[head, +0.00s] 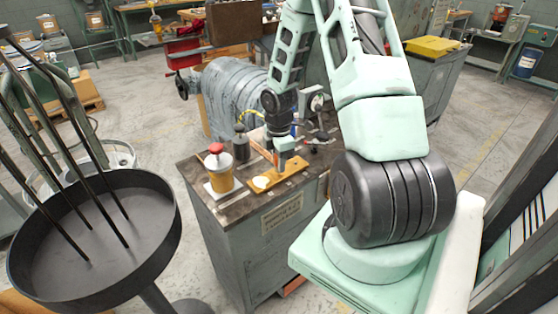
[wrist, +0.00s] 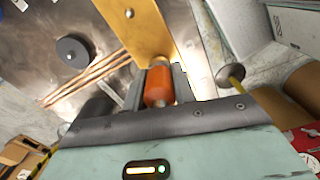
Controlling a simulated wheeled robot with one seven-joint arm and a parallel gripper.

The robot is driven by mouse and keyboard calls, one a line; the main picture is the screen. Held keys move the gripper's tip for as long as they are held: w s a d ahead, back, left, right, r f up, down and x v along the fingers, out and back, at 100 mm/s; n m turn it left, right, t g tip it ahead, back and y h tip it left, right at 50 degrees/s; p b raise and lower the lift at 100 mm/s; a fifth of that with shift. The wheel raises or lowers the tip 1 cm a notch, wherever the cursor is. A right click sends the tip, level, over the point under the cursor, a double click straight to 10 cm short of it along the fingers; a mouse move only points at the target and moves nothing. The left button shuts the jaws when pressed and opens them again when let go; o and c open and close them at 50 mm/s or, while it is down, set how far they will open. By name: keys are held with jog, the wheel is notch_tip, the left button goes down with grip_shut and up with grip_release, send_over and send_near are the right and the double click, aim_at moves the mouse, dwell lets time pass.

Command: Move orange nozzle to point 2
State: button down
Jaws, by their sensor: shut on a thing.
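The orange nozzle (wrist: 158,88) is between the two fingers of my gripper (wrist: 160,76) in the wrist view, and the gripper is shut on it. In the head view my gripper (head: 280,158) is low over the yellow-brown board (head: 288,180) on the grey workbench. The nozzle cannot be made out there. The same board shows in the wrist view (wrist: 135,25), just beyond the nozzle. I cannot tell whether the nozzle touches it. No marking that reads as point 2 can be made out.
A jar with a red knob (head: 218,170) and a dark canister (head: 240,146) stand left of the board. Copper rods (wrist: 90,80) and a dark round piece (wrist: 75,51) lie on the bench top. A black round tray (head: 60,240) stands at left.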

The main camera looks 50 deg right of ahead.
jog(key=shift+f, duration=0.4)
jog(key=c, duration=1.1)
grip_release()
jog(key=shift+o, duration=0.2)
notch_tip(320, 180, up, 30)
jog(key=p, duration=1.6)
jog(key=shift+r, duration=0.2)
